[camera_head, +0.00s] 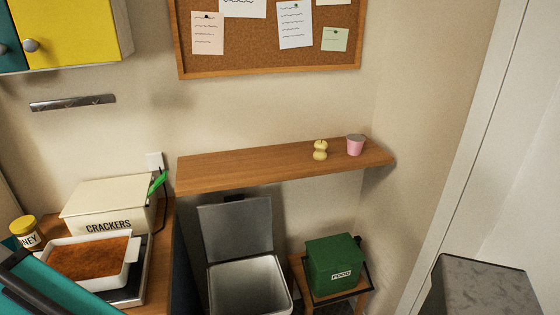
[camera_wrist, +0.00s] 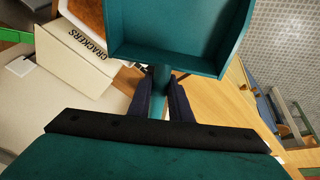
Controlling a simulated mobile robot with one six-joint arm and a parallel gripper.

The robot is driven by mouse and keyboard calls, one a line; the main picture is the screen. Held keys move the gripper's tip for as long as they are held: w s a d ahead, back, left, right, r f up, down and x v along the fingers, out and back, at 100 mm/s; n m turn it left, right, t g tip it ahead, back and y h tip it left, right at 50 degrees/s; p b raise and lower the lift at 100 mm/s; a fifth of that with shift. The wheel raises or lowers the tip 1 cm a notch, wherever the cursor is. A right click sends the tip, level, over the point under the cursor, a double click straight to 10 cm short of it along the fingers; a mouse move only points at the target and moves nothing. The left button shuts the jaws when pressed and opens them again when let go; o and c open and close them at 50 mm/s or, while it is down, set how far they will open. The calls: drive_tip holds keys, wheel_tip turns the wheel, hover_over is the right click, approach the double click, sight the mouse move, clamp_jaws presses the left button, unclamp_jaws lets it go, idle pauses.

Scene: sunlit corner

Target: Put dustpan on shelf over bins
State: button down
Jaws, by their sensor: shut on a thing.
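The dustpan (camera_wrist: 180,38) is teal, with a broad pan and raised side walls, in the upper middle of the wrist view. My gripper (camera_wrist: 162,82) is shut on its handle, with one dark finger on each side. In the head view I cannot make out the dustpan or my gripper clearly; teal and black parts show at the lower left edge. The wooden shelf (camera_head: 240,171) is fixed to the wall in the middle of the head view. Below it are a grey bin (camera_head: 235,228) with its lid raised and a green food bin (camera_head: 333,262) on a small stool.
A yellow knobbed item (camera_head: 320,149) and a pink cup (camera_head: 355,145) stand at the shelf's right; its left and middle are bare. A crackers box (camera_head: 105,203), a white baking dish (camera_head: 131,262) and a honey jar (camera_head: 27,233) crowd the left counter. A corkboard (camera_head: 270,50) hangs above.

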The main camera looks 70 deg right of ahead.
drive_tip(key=s+d+n+y+p, duration=0.1)
drive_tip(key=s+d, duration=0.2)
drive_tip(key=d, duration=0.6)
drive_tip(key=s+d+n, duration=0.1)
drive_tip(key=s+d, duration=0.3)
drive_tip(key=d, duration=0.6)
drive_tip(key=s+d+n+y+p, duration=0.1)
drive_tip(key=s+d, duration=0.2)
drive_tip(key=d, duration=0.6)
drive_tip(key=s+d+r+n, duration=0.2)
drive_tip(key=s+d+n, duration=0.1)
drive_tip(key=s+d, duration=1.5)
drive_tip(key=shift+s+d+r+t+y+p, duration=0.35)
drive_tip(key=shift+d+r+y+p, duration=0.1)
drive_tip(key=shift+d, duration=0.2)
drive_tip(key=shift+w, duration=0.1)
drive_tip(key=w+d+f+p, duration=0.1)
drive_tip(key=w+d+p, duration=0.4)
drive_tip(key=w+d, duration=0.4)
drive_tip(key=shift+w+d+f, duration=0.25)
drive_tip(key=shift+w+d, duration=0.05)
drive_tip(key=shift+w, duration=0.7)
drive_tip(key=shift+w, duration=0.1)
